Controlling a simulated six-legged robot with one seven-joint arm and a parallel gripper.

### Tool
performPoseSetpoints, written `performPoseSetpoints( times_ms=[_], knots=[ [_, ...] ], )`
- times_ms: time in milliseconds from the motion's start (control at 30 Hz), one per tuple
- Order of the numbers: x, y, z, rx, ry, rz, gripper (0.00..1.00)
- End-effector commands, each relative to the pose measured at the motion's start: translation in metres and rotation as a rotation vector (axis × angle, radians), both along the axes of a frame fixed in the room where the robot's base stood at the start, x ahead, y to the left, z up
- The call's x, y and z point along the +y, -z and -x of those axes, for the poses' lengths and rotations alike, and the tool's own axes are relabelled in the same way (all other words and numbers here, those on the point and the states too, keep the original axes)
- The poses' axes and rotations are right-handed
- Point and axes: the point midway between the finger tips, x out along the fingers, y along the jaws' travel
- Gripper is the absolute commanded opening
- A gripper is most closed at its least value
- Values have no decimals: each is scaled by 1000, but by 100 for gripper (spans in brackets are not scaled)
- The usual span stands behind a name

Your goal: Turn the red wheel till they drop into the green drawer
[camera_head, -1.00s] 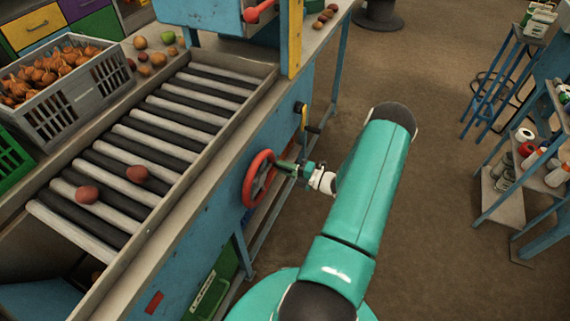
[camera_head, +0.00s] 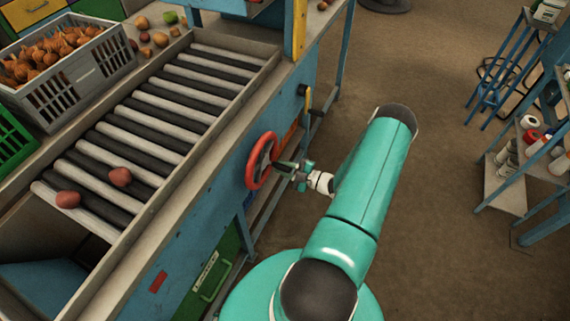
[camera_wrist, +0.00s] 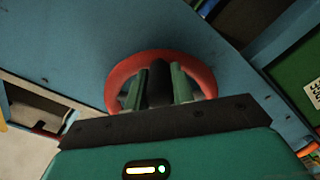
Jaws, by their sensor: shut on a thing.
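The red wheel (camera_head: 262,160) is mounted on the side of the blue sorting machine. My gripper (camera_head: 284,166) reaches it from the right and is shut on it; the wrist view shows the fingers (camera_wrist: 159,85) over the wheel's dark middle, with the red rim (camera_wrist: 122,72) around them. Two reddish potato-like pieces (camera_head: 67,199) and (camera_head: 120,177) lie on the rollers (camera_head: 150,130) near their lower left end. The green drawer (camera_head: 210,279) is low in the machine's side, with a pale label and a handle. Its inside cannot be seen.
A grey crate of onions (camera_head: 75,85) and a green crate (camera_head: 12,140) stand beyond the rollers. Loose produce (camera_head: 160,40) lies near the crate. A blue shelf with bottles (camera_head: 530,150) stands at the right. The floor between is clear.

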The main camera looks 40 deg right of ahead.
Motion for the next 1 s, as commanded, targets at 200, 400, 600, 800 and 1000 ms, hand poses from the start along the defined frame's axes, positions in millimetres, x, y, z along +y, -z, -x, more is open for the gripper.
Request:
performPoseSetpoints(
  times_ms=[200,400,600,800,1000],
  knots=[
    [6,5,4,5,-4,1,0],
    [7,5,4,3,-5,2,0],
    [7,5,4,4,-5,3,0],
    [7,5,3,2,-5,3,46],
    [6,4,3,1,-4,2,46]
  ],
)
